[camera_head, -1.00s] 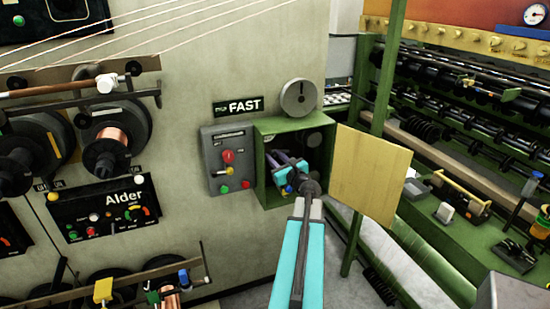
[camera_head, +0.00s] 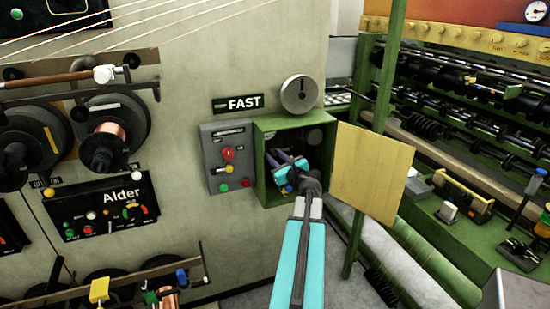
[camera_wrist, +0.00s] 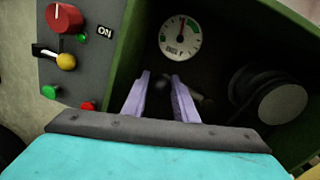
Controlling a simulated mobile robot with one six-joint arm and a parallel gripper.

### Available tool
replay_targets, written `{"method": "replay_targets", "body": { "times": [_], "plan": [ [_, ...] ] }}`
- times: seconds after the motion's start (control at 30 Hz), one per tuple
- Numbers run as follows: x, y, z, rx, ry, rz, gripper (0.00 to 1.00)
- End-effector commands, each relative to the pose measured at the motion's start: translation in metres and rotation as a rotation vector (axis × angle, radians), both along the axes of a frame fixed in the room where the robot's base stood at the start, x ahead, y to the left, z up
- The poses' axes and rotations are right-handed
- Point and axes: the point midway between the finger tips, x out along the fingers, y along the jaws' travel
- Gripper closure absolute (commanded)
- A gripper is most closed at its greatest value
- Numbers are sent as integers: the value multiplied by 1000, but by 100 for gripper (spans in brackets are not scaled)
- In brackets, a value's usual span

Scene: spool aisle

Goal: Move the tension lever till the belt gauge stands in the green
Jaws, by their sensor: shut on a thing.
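The open green box (camera_head: 262,170) on the pale wall holds the belt gauge and the lever. In the head view my gripper (camera_head: 278,159) is small and partly covered by my wrist.
A grey control panel (camera_head: 229,158) with a red knob adjoins the box on the left. The box's yellowish door (camera_head: 374,172) stands open on the right, close to my arm. A green post (camera_head: 386,90) and machine rollers lie beyond. Wire spools (camera_head: 107,144) are at the left.

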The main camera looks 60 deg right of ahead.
Motion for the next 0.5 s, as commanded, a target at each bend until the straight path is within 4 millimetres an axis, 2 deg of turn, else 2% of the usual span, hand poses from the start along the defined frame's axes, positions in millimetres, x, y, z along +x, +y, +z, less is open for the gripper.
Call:
{"method": "replay_targets", "body": {
  "times": [0.03,0.13,0.5],
  "plan": [
    [-1,-1,0,0,0,-2,73],
    [-1,-1,0,0,0,-2,56],
    [-1,0,0,0,0,-1,55]
  ]
}}
